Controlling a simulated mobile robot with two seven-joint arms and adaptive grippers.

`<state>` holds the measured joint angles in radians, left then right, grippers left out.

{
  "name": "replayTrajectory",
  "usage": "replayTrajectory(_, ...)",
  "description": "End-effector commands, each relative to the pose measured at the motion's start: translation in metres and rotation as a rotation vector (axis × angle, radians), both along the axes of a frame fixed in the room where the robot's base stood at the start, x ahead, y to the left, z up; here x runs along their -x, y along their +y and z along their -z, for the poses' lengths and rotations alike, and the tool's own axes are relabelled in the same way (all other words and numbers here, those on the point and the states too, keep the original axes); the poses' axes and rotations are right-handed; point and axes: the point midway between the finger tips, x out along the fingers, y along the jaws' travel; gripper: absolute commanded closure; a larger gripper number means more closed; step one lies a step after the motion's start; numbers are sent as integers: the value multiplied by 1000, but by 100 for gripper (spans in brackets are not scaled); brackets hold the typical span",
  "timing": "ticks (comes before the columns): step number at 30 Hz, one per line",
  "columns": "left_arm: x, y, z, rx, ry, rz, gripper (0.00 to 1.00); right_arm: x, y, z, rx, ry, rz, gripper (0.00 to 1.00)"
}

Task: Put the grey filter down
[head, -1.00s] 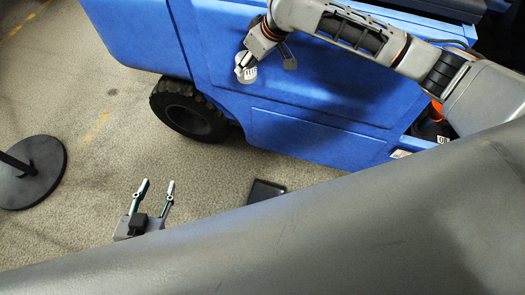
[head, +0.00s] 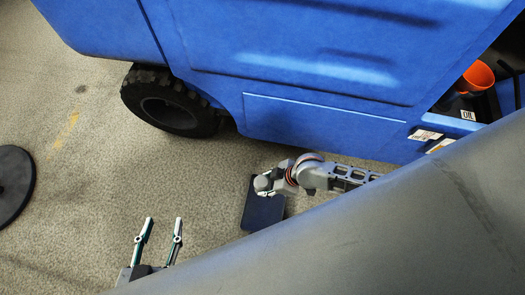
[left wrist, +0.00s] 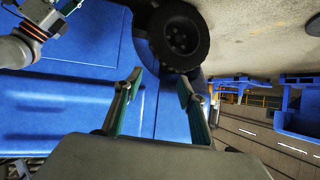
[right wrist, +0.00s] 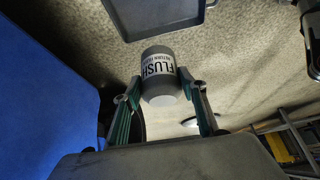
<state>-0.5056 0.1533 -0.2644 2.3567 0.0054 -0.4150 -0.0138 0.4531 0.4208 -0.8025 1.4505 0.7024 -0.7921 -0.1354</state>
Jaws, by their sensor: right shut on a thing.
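The grey filter (right wrist: 160,78) is a short cylinder with a white label reading "FLUSH". In the right wrist view it sits between the fingertips of my right gripper (right wrist: 159,83), which is shut on it. In the head view my right gripper (head: 268,183) is above the upper part of a dark flat tray (head: 262,213) on the floor; the filter cannot be made out clearly there. The tray also shows beyond the filter in the right wrist view (right wrist: 150,28). I cannot tell the height of the gap. My left gripper (head: 164,222) is open and empty, left of the tray.
A blue vehicle (head: 300,75) with a black wheel (head: 170,105) stands behind the tray. An orange cup-like thing (head: 478,76) is in its right-hand recess. A round black base (head: 14,185) stands on the floor at far left. Floor between it and the tray is mostly clear.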

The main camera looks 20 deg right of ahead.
Motion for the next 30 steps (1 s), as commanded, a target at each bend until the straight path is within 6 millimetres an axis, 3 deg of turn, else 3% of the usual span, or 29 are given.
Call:
replayTrajectory(3, 3, -1, 6, 2, 10, 1, 60, 19, 0, 19, -2, 1, -18, 93)
replayTrajectory(8, 2, -5, 6, 21, 9, -1, 60, 27, -1, 38, -2, 2, -26, 93)
replayTrajectory(14, -3, -22, 1, 101, -4, -14, 60, 36, -1, 89, -1, 16, -27, 93)
replayTrajectory(18, -9, -32, -9, 167, -23, -29, 60, 37, 0, 124, -1, 18, -27, 93)
replayTrajectory(24, 4, -66, 2, 411, 40, -105, 60, 35, 0, 166, -1, 14, -28, 93)
replayTrajectory(30, 7, -80, -2, 544, 60, -155, 60, 28, 0, 182, -1, 1, -28, 93)
